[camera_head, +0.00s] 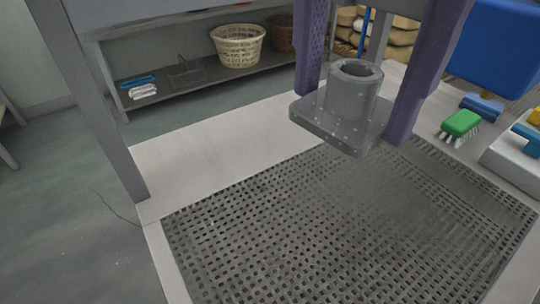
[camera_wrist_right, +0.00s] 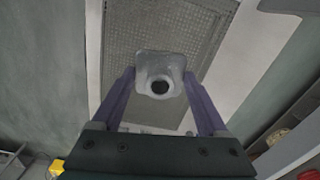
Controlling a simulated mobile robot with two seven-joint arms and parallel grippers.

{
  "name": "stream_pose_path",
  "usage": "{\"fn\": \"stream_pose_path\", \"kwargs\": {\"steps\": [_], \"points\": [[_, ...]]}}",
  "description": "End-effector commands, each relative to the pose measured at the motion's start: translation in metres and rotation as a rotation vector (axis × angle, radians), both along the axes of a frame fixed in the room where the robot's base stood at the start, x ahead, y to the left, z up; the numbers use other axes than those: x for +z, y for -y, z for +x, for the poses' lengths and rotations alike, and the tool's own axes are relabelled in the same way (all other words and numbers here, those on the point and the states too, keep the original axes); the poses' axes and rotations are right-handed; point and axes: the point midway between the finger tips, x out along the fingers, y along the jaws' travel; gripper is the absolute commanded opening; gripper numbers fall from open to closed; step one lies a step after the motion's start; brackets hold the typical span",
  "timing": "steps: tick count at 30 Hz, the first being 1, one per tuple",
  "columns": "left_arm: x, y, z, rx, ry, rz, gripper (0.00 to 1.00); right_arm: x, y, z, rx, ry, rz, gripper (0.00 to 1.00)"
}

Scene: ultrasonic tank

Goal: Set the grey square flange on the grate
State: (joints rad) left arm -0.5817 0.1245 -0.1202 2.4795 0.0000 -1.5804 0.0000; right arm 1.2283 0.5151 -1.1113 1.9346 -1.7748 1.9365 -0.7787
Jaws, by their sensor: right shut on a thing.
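The grey square flange (camera_head: 345,108) has a flat square base and a hollow round collar on top. My right gripper (camera_head: 362,100) is shut on it, with one purple finger on each side. The flange is held upright, its base roughly level, over the far edge of the grate (camera_head: 340,220). It seems to be above the grate, but the gap is hard to judge. In the right wrist view the flange (camera_wrist_right: 160,76) sits between the fingertips (camera_wrist_right: 160,82), with the grate (camera_wrist_right: 175,30) beyond it. My left gripper is not in view.
A pale rim (camera_head: 215,154) surrounds the grate, whose surface is empty. A green brush (camera_head: 461,123) and a white box (camera_head: 515,158) lie at the right. A shelf at the back holds a cream basket (camera_head: 238,46). A grey post (camera_head: 100,100) stands at the left.

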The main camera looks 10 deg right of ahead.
Motion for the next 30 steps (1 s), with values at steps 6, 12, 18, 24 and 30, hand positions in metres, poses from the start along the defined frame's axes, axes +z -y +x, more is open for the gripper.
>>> {"fn": "stream_pose_path", "kwargs": {"steps": [6,12,18,24,30], "points": [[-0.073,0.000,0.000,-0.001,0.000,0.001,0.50,-0.051,-0.010,0.002,-0.125,-0.005,0.006,0.14],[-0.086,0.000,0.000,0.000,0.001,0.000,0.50,-0.062,-0.013,0.001,-0.169,-0.012,0.006,0.14],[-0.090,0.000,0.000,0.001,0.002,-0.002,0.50,-0.107,-0.012,0.000,-0.174,-0.020,0.004,0.14],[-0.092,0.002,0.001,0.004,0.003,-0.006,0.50,-0.166,-0.012,0.000,-0.172,-0.018,0.005,0.14],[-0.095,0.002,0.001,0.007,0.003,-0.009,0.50,-0.204,-0.013,0.001,-0.171,-0.013,0.006,0.14]]}}
